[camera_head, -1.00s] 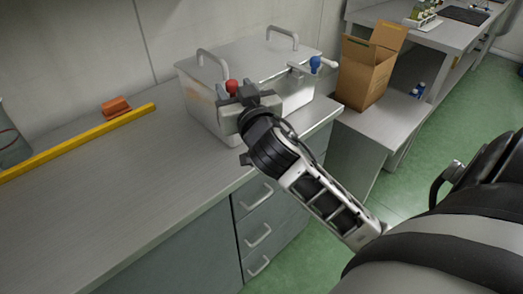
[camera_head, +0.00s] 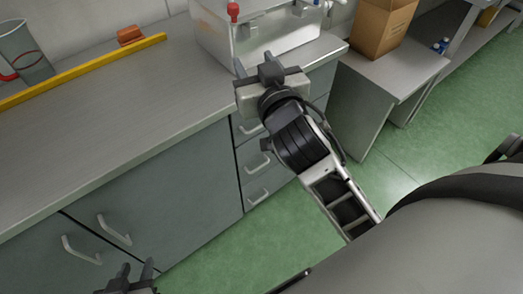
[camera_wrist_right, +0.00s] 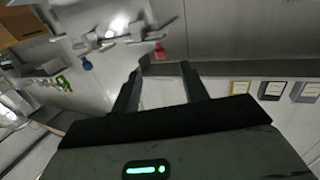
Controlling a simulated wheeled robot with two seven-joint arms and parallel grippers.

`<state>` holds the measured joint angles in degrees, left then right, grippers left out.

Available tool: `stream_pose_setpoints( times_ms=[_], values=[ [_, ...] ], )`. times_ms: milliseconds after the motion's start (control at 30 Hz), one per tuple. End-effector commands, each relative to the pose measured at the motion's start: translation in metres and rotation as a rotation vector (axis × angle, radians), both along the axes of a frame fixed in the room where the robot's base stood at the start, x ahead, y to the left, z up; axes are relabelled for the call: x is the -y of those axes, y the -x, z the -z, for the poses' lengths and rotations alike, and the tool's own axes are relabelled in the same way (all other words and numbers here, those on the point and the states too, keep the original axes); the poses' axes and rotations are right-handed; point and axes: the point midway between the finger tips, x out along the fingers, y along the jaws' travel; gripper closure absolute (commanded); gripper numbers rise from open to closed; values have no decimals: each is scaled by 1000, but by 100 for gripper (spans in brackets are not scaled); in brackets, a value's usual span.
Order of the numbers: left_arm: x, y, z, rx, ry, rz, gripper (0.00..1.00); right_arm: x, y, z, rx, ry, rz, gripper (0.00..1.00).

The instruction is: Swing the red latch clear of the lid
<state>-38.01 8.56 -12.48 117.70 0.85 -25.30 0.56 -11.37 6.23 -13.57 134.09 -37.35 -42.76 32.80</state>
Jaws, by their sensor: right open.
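The red latch (camera_head: 233,12) shows as a red knob on a short stem at the front left of a metal box (camera_head: 270,40). The top of the box and its lid are cut off by the head view's upper edge. The red knob also shows in the right wrist view (camera_wrist_right: 160,50), just beyond the fingertips. My right gripper (camera_head: 255,62) is open and empty, in front of the box and apart from the knob. It also shows in the right wrist view (camera_wrist_right: 162,72). My left gripper (camera_head: 136,268) is at the bottom edge, fingers apart and empty.
A blue knob (camera_wrist_right: 87,64) sits on the same box. A cardboard box (camera_head: 385,25) stands on a lower side bench to the right. The counter's middle is clear.

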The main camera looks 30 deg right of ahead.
Motion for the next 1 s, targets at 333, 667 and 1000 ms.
stream_pose_setpoints(
  times_ms=[333, 667, 1000],
  values=[
    [0, 0, -11, 1, 0, 0, 64, -19, 10, 67, -173, 31, -114, 56],
    [0, 0, -18, 1, 0, 0, 64, -33, 33, 127, -312, 39, -211, 56],
    [0, 0, -23, 1, 0, 0, 64, -41, 54, 163, -391, 31, -266, 56]
  ],
)
